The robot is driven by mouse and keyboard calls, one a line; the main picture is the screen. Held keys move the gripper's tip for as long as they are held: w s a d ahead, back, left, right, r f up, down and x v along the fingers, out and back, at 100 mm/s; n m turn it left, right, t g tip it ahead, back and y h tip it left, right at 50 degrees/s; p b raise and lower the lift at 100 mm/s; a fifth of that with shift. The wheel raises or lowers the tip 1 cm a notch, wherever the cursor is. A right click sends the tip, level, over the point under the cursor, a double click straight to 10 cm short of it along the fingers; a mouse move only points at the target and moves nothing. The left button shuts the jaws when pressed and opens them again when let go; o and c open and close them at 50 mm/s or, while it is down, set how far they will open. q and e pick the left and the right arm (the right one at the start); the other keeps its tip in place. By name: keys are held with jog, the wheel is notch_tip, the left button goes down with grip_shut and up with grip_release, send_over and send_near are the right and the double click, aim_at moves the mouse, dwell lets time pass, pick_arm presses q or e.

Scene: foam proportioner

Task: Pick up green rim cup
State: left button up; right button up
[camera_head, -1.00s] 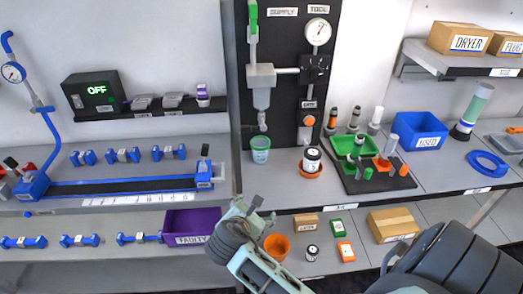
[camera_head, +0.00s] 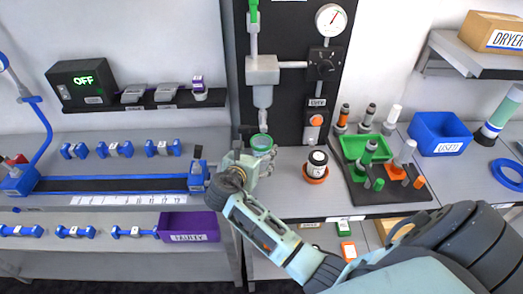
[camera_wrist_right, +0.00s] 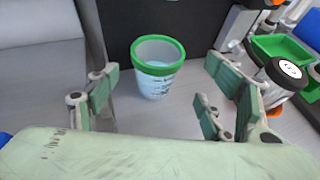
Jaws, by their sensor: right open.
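The green rim cup (camera_head: 261,143) stands upright on the counter below the dispenser nozzle. In the right wrist view the cup (camera_wrist_right: 156,82) is translucent, with a thick green rim and marks on its side. My right gripper (camera_head: 250,158) is just in front of the cup in the head view and hides part of it. In the right wrist view its fingers (camera_wrist_right: 166,92) are spread wide, with the cup beyond and between them, apart from both. My left gripper is not in view.
The dispenser (camera_head: 262,72) hangs on a black panel above the cup. A black-and-white jar (camera_head: 317,161) sits in an orange dish to the right. A black rack holds a green tray (camera_head: 352,147). A purple bin (camera_head: 190,226) is on the lower shelf.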

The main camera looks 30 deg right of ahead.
aim_at(258, 150)
jog(key=x, duration=0.4)
jog(key=shift+w+a, duration=0.1)
jog(key=shift+w, duration=0.05)
jog(key=shift+w+d+f, duration=0.15)
jog(key=shift+d+f, duration=0.05)
jog(key=shift+c, duration=0.2)
jog(key=c, duration=0.7)
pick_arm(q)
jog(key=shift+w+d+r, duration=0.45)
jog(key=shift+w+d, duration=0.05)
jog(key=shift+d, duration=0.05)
pick_arm(e)
jog(key=c, duration=0.6)
